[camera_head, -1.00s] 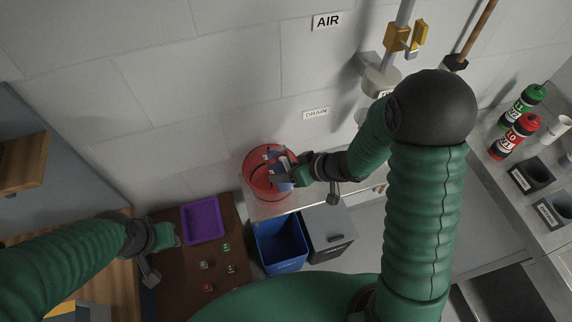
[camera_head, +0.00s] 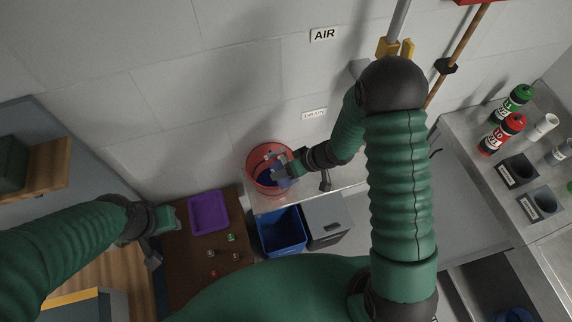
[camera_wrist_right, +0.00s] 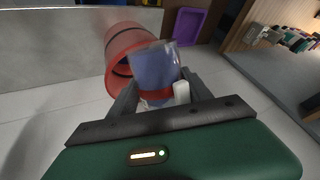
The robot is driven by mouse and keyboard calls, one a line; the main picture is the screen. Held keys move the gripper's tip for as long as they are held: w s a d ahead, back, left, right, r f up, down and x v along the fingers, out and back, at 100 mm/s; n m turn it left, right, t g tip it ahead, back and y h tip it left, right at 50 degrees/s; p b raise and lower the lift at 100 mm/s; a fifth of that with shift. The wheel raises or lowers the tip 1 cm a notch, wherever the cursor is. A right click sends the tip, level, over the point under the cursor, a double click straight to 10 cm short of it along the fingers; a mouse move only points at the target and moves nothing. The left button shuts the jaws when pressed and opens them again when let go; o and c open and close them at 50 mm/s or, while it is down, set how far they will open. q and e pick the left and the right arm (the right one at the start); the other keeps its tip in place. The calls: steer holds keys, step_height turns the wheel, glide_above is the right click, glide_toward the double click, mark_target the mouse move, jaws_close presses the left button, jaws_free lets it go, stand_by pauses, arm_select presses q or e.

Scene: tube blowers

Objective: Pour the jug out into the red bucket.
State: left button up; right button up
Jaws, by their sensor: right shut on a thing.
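The red bucket (camera_head: 252,162) stands on a pale ledge against the wall, its open top facing up in the head view. My right gripper (camera_head: 283,163) is at the bucket's right side, over its rim. In the right wrist view, my right gripper (camera_wrist_right: 158,92) is shut on the jug (camera_wrist_right: 153,66), a clear vessel with bluish contents or tint and a red band. The jug overlaps the mouth of the red bucket (camera_wrist_right: 118,65) there. Dark blue shows inside the bucket in the head view; I cannot tell whether it is liquid. My left gripper (camera_head: 168,217) is beside the brown table, its jaws unclear.
A blue bin (camera_head: 282,232) and a grey bin (camera_head: 327,225) stand below the ledge. A purple tray (camera_head: 209,213) and several small blocks lie on the brown table (camera_head: 190,258). Green (camera_head: 512,103) and red (camera_head: 502,134) bottles stand on the right counter.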

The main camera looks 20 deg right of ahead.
mark_target(280, 162)
steer(key=shift+w+r+g+p, duration=0.1)
steer(key=shift+g+p, duration=0.4)
steer(key=shift+p, duration=1.75)
steer(key=shift+f, duration=0.2)
steer(key=shift+w+a+f+g+h, duration=0.1)
steer(key=shift+w+f+g+h, duration=0.25)
steer(key=shift+g, duration=0.35)
steer(key=g, duration=0.1)
steer(key=f+g, duration=0.1)
steer(key=shift+w+a+m+g+h, duration=0.1)
steer(key=shift+w+m+g+h, duration=0.2)
steer(key=shift+w+m+h, duration=0.1)
steer(key=shift+w+r+g, duration=0.25)
steer(key=shift+r+g, duration=0.1)
steer(key=shift+g, duration=0.15)
steer(key=shift+w+a+r+m+g+h, duration=0.2)
steer(key=shift+w+r+m+g+h, duration=0.15)
steer(key=shift+g, duration=0.35)
steer(key=shift+w+a+r+g+b, duration=0.1)
steer(key=shift+w+r+g+b, duration=0.15)
steer(key=shift+b, duration=0.3)
steer(key=shift+s+d, duration=0.1)
steer(key=shift+d, duration=0.1)
